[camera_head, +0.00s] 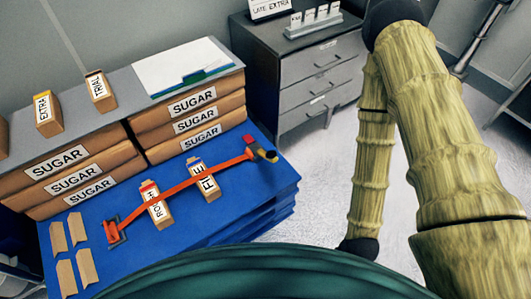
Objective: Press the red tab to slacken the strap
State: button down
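An orange strap (185,186) runs slantwise over two small cartons on a blue platform (215,225). The cartons are labelled ROOH or similar (157,208) and FIFE or similar (204,180); the lettering is hard to read. At the strap's right end is a dark buckle (261,153) with a small red tab (248,140) on top and a yellowish part at its right. The strap's left end meets an orange-red bracket (113,232). The strap looks straight and taut. My gripper is not in view; my arm stands at the right, well apart from the buckle.
Stacked SUGAR bags (75,172) and more SUGAR bags (192,113) line the platform's back, under a grey shelf with small cartons (47,114). Several tan packets (66,275) lie front left. A grey drawer cabinet (310,75) stands behind. Pale floor (318,175) is open right of the platform.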

aim_at(248, 138)
jog(key=k, duration=0.65)
jog(key=u, duration=0.6)
jog(key=i, duration=1.25)
jog(key=z, duration=0.1)
